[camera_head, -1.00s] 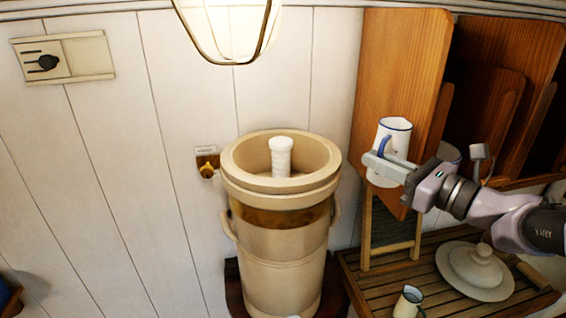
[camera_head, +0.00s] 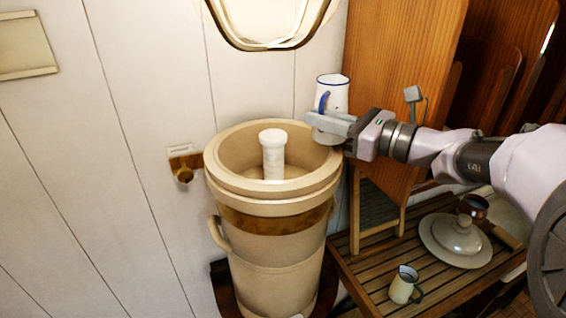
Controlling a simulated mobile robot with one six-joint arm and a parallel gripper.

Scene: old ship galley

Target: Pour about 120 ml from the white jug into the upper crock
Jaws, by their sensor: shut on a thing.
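The white jug (camera_head: 331,92) has a dark blue rim and a blue handle. It is upright, just right of the crock's opening, at about the height of the rim and partly in front of or over its right edge; I cannot tell which. My gripper (camera_head: 328,122) is shut on the jug, its fingers hiding part of the jug's side. The upper crock (camera_head: 221,158) is a wide cream vessel, open at the top, standing on a lower crock (camera_head: 265,275). A white ribbed candle filter (camera_head: 272,152) stands upright inside it. The jug's contents are hidden.
A slatted wooden rack (camera_head: 375,290) at lower right holds a lid (camera_head: 457,240), a small cream jug (camera_head: 403,285) and a copper cup (camera_head: 473,206). Wooden boards (camera_head: 400,70) stand behind my arm. A brass fitting (camera_head: 184,168) is left.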

